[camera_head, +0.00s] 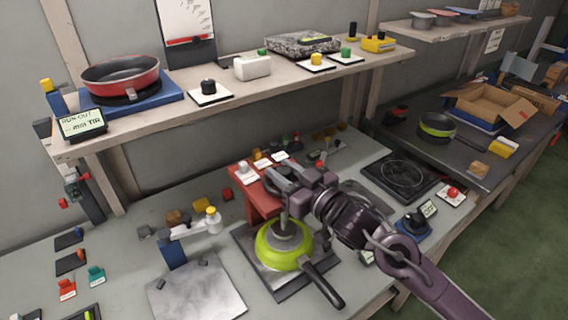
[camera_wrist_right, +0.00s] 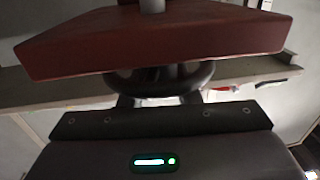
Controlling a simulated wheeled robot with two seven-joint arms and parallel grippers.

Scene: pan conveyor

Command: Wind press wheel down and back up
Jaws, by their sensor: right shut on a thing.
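The red press (camera_head: 262,200) stands at the middle of the workbench. A lime-green pan (camera_head: 283,245) with a dark handle sits on the dark base under the press's grey ram. My right gripper (camera_head: 283,180) reaches in from the right and is shut on the press wheel at the top of the press, largely hiding it in the head view. In the right wrist view the dark round wheel (camera_wrist_right: 165,82) lies between the fingers of my right gripper (camera_wrist_right: 158,100), with the red press body (camera_wrist_right: 150,45) just beyond it. My left gripper is not in view.
A shelf (camera_head: 230,88) with a red pan (camera_head: 120,75) and several small parts runs above the bench. A metal plate (camera_head: 195,292) lies left of the press, a dark burner plate (camera_head: 400,176) to its right. The bench's front left holds small coloured clips.

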